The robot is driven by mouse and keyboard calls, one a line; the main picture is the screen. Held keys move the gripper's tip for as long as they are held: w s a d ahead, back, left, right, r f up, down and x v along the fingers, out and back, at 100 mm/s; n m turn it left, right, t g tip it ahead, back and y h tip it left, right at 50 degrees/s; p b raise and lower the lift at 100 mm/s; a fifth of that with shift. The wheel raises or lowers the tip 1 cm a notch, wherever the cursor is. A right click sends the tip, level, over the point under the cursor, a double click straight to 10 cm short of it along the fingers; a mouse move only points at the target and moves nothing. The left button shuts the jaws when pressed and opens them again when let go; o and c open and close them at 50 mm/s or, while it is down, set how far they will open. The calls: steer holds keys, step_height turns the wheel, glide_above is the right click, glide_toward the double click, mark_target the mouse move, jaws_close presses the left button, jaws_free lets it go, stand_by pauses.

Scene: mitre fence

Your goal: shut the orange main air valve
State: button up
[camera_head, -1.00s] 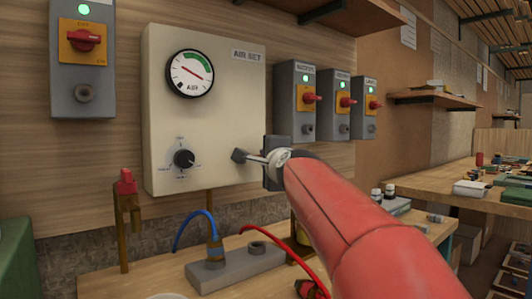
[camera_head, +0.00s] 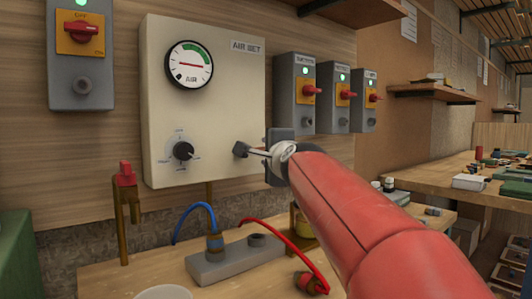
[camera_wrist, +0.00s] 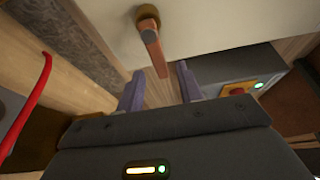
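The orange valve lever (camera_wrist: 153,48) shows in the wrist view, pivoted on a round brass hub (camera_wrist: 147,13) near the pale panel face. Its free end points down the picture, between the two fingertips of my gripper (camera_wrist: 159,69). The fingers stand apart on either side, with a visible gap to each; contact cannot be told. In the head view my gripper (camera_head: 243,150) is at the lower right of the cream AIR SET box (camera_head: 225,90); the orange lever cannot be made out there. The box carries a gauge (camera_head: 189,65) with a red needle.
A black selector knob (camera_head: 183,151) sits on the box. Red-handled switch boxes (camera_head: 296,93) line the wall to its right. A red-topped brass fitting (camera_head: 126,180) stands left. A grey manifold (camera_head: 235,262) with blue and red hoses lies on the bench below.

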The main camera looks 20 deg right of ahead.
steer(key=s, duration=0.5)
steer(key=shift+s+a, duration=0.3)
steer(key=shift+a, duration=0.05)
